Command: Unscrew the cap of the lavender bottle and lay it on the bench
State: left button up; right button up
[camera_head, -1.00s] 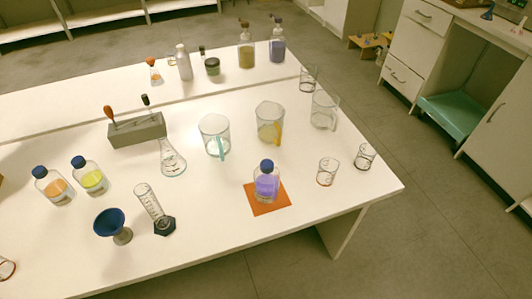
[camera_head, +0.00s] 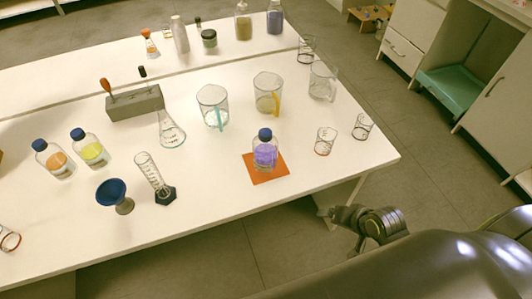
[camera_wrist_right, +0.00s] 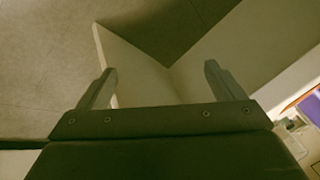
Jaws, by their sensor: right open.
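The lavender bottle (camera_head: 265,155) is a clear bottle with purple liquid, standing upright on an orange mat (camera_head: 257,179) near the bench's front right. Its blue cap (camera_head: 265,135) is on its neck. My right gripper (camera_head: 326,212) is beyond the bench's front edge, to the right of and nearer than the bottle. In the right wrist view its two fingers (camera_wrist_right: 157,85) are spread wide with nothing between them. My left gripper is in neither view.
The white bench (camera_head: 230,190) has bare room around the mat. Two small beakers (camera_head: 325,141) stand right of the bottle, and two jugs (camera_head: 267,93) behind it.

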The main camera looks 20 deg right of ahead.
aim_at(265, 148)
jog(key=w+a+r+m+t+y, duration=0.2)
jog(key=w+r+m+y, duration=0.25)
jog(key=r+m, duration=0.55)
jog(key=w+a+r+m+t+y, duration=0.15)
jog(key=w+r+m+y, duration=0.3)
jog(key=r+m, duration=0.5)
jog(key=x, duration=0.8)
jog(key=w+x, duration=0.1)
jog(key=x, duration=0.3)
jog(key=shift+d+r+b, duration=0.25)
jog(key=shift+b, duration=0.05)
jog(key=shift+h, duration=0.3)
jog(key=shift+x, duration=2.65)
jog(key=shift+s+a+r, duration=0.1)
jog(key=shift+r, duration=0.1)
